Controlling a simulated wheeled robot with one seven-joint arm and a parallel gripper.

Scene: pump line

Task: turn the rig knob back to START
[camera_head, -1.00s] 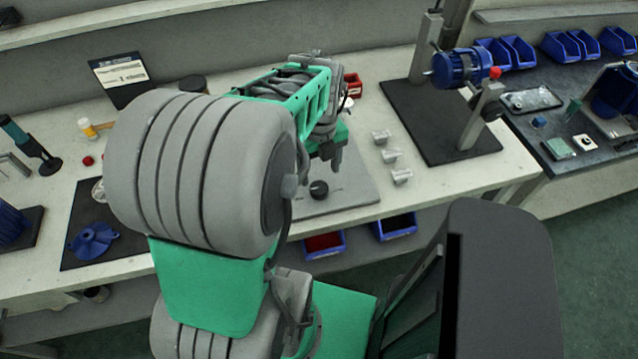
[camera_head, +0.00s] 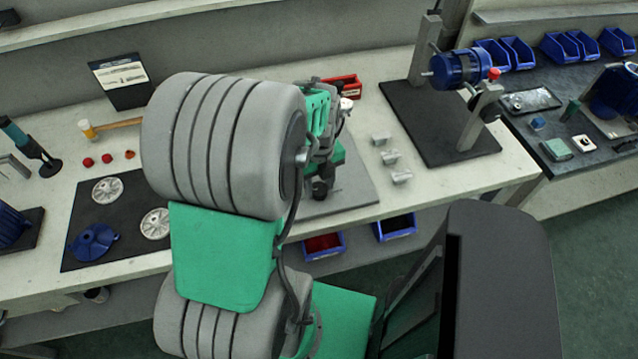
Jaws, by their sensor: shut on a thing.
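The rig knob (camera_head: 320,192) is a small dark knob on the grey rig plate (camera_head: 352,193), near the front edge of the bench. My gripper (camera_head: 321,180) points down over it and is shut on it. The fingers and arm cover most of the knob, so its pointer cannot be seen. No START mark can be read in this view. My large grey and green arm links hide the back left part of the plate.
Several metal fittings (camera_head: 391,157) stand right of the plate. A blue motor (camera_head: 460,69) is mounted over a dark mat (camera_head: 425,115). A red bin (camera_head: 343,87) stands behind my arm. Blue bins (camera_head: 395,228) hang below the bench front. A blue flanged part (camera_head: 94,242) lies at left.

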